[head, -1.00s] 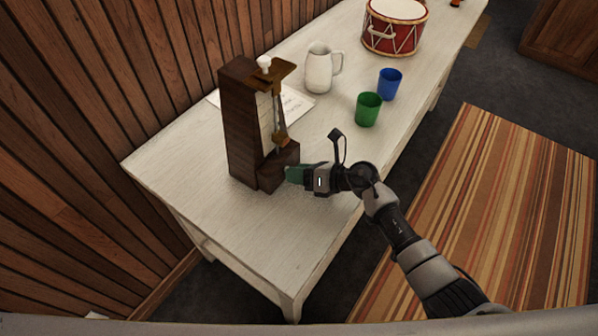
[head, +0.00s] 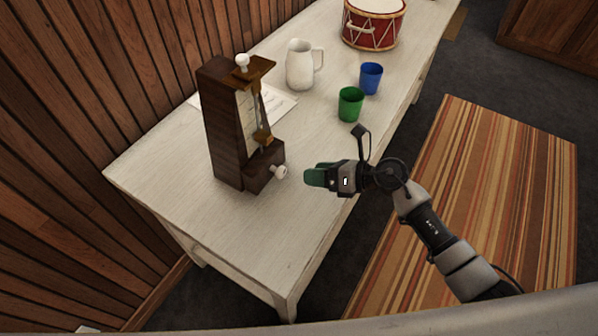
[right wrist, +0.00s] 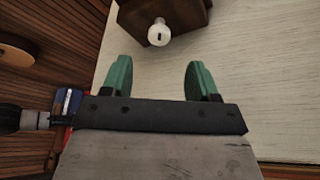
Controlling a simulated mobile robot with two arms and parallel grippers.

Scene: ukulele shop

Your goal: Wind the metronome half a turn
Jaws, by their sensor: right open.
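The dark wooden metronome (head: 226,135) stands upright on the white table in the head view. A white winding knob (head: 280,172) sticks out low on its right side. Its base (right wrist: 180,12) and the knob (right wrist: 159,33) also show at the top of the right wrist view. My right gripper (head: 308,176) has green fingertips and is to the right of the knob, apart from it. In the right wrist view the gripper (right wrist: 160,75) is open and empty, with the knob beyond the gap between its fingers. My left gripper is not in view.
On the white table (head: 270,235), a paper sheet (head: 276,106), a white jug (head: 301,65), a green cup (head: 350,104), a blue cup (head: 371,78) and a red drum (head: 373,28) stand farther back. A wooden wall (head: 90,80) is at left. The table's front is clear.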

